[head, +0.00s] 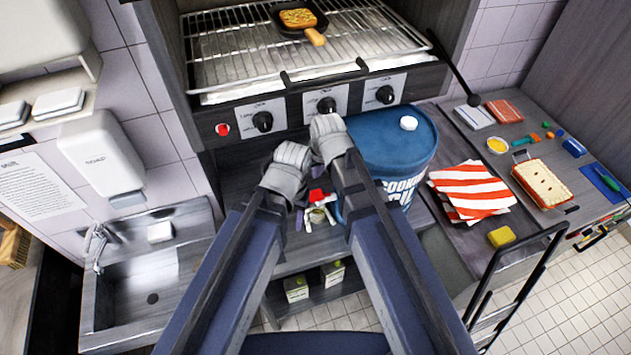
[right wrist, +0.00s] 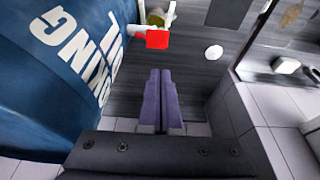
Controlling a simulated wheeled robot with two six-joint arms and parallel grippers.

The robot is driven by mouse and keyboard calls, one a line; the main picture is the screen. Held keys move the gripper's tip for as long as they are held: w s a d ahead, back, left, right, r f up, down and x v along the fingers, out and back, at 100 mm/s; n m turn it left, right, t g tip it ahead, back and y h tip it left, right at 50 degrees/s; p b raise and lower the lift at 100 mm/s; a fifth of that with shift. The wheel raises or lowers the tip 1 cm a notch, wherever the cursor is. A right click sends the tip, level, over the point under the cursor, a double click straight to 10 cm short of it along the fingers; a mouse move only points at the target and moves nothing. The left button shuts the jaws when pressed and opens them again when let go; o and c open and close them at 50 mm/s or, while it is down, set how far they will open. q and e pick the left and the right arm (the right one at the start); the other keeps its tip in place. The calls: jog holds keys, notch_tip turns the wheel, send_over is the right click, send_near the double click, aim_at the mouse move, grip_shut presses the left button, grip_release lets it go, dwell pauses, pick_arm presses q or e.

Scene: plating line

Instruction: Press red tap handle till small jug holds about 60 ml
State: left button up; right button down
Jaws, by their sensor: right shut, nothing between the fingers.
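The red tap handle (right wrist: 157,39) sits on a white tap beside the blue cooking-oil drum (right wrist: 62,60). The handle also shows in the head view (head: 317,196), just below my wrists. A small yellowish vessel (right wrist: 156,17), seemingly the small jug, shows by the tap at the top of the right wrist view. It is partly hidden, and I cannot read its level. My right gripper (right wrist: 165,78) has its purple fingers together and empty. They appear just below the handle in that view; contact is not visible. My left wrist is beside the right one; its fingers are not clear.
The blue drum (head: 391,145) stands close on the right of my wrists. The oven rack (head: 230,65) with a pan is behind. A sink (head: 125,280) is at left. A counter at right holds a striped cloth (head: 470,190) and a yellow sponge (head: 501,237).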

aim_at(311, 197)
jog(key=b+x, duration=0.8)
jog(key=s+b+x, duration=0.1)
jog(key=b+x, duration=0.3)
jog(key=x, duration=0.1)
jog(key=shift+d+f, duration=0.1)
jog(key=shift+f, duration=0.05)
jog(key=shift+f+b, duration=0.35)
jog(key=shift+b, duration=0.2)
jog(key=shift+s+a+f+b, duration=0.15)
jog(key=shift+a+f+b, duration=0.3)
jog(key=shift+f+b, duration=0.4)
jog(key=shift+r, duration=0.25)
jog(key=shift+r+p, duration=0.1)
jog(key=shift+p, duration=0.25)
jog(key=shift+r+p, duration=0.75)
jog(key=shift+r, duration=0.1)
